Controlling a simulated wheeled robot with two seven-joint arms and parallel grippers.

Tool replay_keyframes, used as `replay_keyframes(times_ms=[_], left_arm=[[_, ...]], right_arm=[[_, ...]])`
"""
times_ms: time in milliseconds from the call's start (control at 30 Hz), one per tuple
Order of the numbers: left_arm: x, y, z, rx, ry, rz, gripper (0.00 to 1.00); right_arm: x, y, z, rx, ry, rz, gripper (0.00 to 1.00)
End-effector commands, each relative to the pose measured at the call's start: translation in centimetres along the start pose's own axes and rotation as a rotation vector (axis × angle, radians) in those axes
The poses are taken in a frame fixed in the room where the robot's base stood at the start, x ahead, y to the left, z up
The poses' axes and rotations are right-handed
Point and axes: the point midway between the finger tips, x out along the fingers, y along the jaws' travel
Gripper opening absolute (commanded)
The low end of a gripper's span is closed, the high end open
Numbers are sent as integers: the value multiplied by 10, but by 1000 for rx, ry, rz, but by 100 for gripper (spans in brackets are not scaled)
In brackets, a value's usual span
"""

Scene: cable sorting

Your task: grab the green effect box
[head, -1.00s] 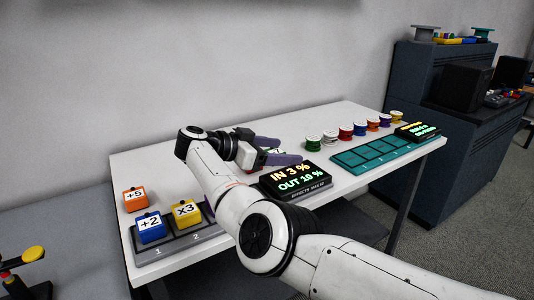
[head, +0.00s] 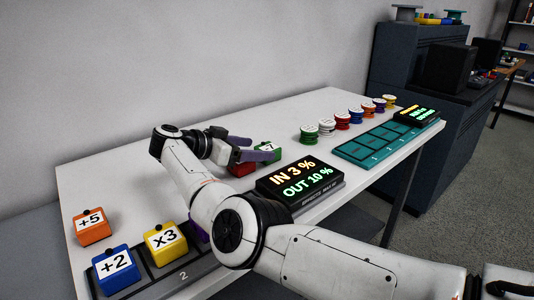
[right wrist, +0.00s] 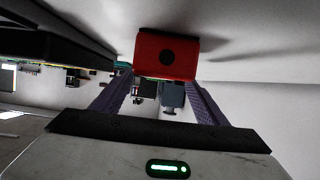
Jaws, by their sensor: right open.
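The green effect box (head: 268,147) sits on the white table beyond my right gripper, partly hidden by its fingers; its label shows a 7. My right gripper (head: 258,150) is open and empty, with its purple fingers low over the table beside the green box. A red box (head: 242,170) sits just in front of the fingers. In the right wrist view the red box (right wrist: 167,50) shows ahead of the two spread fingers (right wrist: 158,92). I cannot tell from these frames whether a finger touches either box. My left gripper is not in view.
The display (head: 300,178) reading IN 3 %, OUT 10 % stands right of the gripper. Orange (head: 92,228), blue (head: 116,270) and yellow (head: 165,243) boxes are at the near left. Several spools (head: 309,133) and a teal tray (head: 376,141) are farther right. The table's back left is clear.

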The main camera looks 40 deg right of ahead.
Motion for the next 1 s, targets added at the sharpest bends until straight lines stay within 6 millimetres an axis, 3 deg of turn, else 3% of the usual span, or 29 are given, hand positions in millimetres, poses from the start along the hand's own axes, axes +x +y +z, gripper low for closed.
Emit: replay_keyframes(times_ms=[400,633,667,933,1000], left_arm=[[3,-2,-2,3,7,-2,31],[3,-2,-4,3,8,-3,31],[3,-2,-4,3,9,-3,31],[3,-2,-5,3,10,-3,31],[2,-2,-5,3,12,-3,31]], right_arm=[[50,4,-4,-1,1,3,67],[53,3,-4,-1,0,0,67],[53,3,-4,0,0,0,66],[53,3,-4,0,0,0,20],[52,3,-5,1,1,0,19]])
